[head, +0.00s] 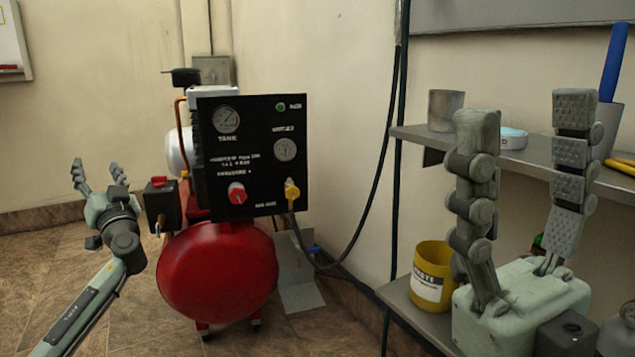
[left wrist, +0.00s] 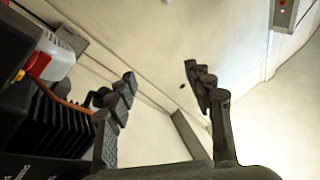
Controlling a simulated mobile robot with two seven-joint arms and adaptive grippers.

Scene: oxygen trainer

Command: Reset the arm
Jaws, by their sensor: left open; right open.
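My left gripper (head: 98,172) is open and empty, fingers pointing up, to the left of the compressor. In the left wrist view its two fingers (left wrist: 160,76) stand apart with only wall between them. My right gripper (head: 526,108) is open and empty, large and close at the right, fingers upright in front of the shelf. The compressor has a red tank (head: 218,275) and a black panel (head: 252,158) with two gauges, a red knob (head: 237,194) and a yellow knob (head: 292,190). Part of the compressor shows at the left of the left wrist view.
A metal shelf (head: 412,136) at the right holds a grey cup (head: 445,110) and other items. A yellow bucket (head: 432,275) stands on the lower shelf, partly behind my right gripper. A dark hose (head: 378,180) hangs along the wall. The floor left of the compressor is clear.

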